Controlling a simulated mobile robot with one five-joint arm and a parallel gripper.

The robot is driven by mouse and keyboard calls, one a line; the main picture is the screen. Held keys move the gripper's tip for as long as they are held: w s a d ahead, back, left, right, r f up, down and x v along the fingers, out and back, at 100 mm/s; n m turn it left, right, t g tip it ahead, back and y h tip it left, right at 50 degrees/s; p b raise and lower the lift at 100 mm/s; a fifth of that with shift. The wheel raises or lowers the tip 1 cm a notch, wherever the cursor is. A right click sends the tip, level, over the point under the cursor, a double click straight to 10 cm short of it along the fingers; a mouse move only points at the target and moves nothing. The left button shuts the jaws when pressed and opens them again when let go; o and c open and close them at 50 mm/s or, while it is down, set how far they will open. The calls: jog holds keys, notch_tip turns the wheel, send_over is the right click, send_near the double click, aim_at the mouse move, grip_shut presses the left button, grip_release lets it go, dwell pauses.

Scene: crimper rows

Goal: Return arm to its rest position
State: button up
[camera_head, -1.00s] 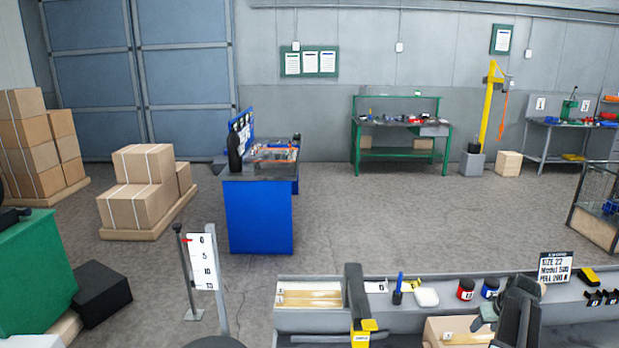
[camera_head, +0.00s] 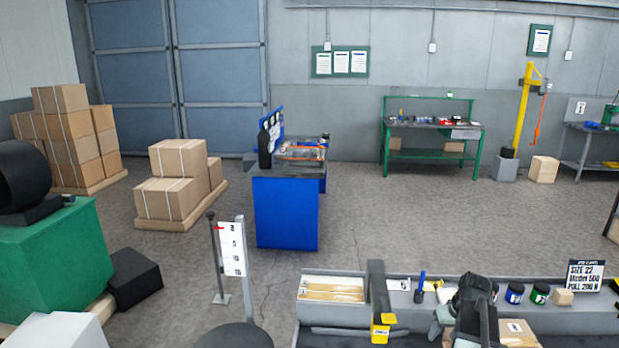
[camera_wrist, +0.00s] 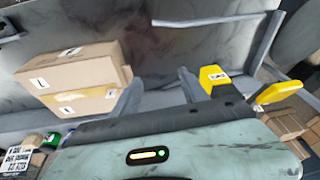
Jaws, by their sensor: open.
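My gripper shows in the wrist view (camera_wrist: 158,90), with two grey fingers standing apart and nothing seen between them. Its pale casing with a small lit strip fills the lower part of that view. In the head view my dark arm is folded over the workbench (camera_head: 580,322) at the lower right, and its fingertips cannot be made out there. In the wrist view, cardboard boxes (camera_wrist: 70,75) lie beyond the left finger, apart from it as far as I can tell. A yellow-ended part (camera_wrist: 214,77) is close by the right finger.
A dark upright with a yellow block (camera_head: 381,328) stands on the bench left of my arm. A scale post (camera_head: 232,250) stands left.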

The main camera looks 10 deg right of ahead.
jog(key=s+a+n+g, duration=0.2)
jog(key=s+a+g, duration=0.1)
jog(key=a, duration=3.3)
notch_tip(320, 180, down, 10)
jog(key=a+b, duration=0.1)
jog(key=b, duration=0.8)
jog(key=shift+a+r, duration=0.15)
jog(key=shift+a, duration=0.1)
jog(key=c, duration=0.3)
jog(key=shift+d, duration=0.1)
